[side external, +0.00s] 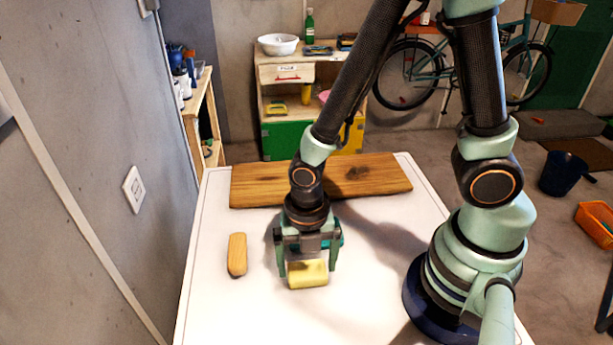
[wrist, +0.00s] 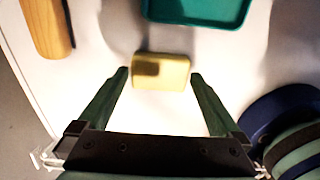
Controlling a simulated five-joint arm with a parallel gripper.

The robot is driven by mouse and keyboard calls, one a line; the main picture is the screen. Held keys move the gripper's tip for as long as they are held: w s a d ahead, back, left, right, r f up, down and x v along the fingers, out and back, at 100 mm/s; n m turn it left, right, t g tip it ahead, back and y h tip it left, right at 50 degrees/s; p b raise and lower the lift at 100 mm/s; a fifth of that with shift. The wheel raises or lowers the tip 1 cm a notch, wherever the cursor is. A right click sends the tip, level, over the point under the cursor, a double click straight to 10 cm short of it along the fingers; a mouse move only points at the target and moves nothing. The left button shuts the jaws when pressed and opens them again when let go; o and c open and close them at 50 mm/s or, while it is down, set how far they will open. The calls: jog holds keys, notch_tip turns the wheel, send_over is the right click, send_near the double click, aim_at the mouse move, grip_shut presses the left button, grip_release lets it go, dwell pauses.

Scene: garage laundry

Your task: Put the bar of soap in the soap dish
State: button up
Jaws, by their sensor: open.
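The pale yellow bar of soap (side external: 308,275) lies on the white table in front of my gripper (side external: 306,268) in the side view. In the wrist view the soap (wrist: 176,72) lies between the tips of my open gripper (wrist: 159,76), with a gap at each side. A dark shadow covers part of its top. The teal soap dish (wrist: 200,10) is at the top of the wrist view, beyond the soap and cut off by the frame edge. In the side view my gripper hides most of the dish (side external: 338,240).
A wooden-handled brush or block (side external: 237,252) lies left of my gripper on the white table (side external: 210,310); it also shows in the wrist view (wrist: 46,25). A long wooden board (side external: 375,180) lies at the table's back. The front left of the table is clear.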

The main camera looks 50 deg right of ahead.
jog(key=shift+f, duration=0.75)
jog(key=c, duration=1.2)
jog(key=shift+c, duration=0.2)
jog(key=shift+r, duration=0.1)
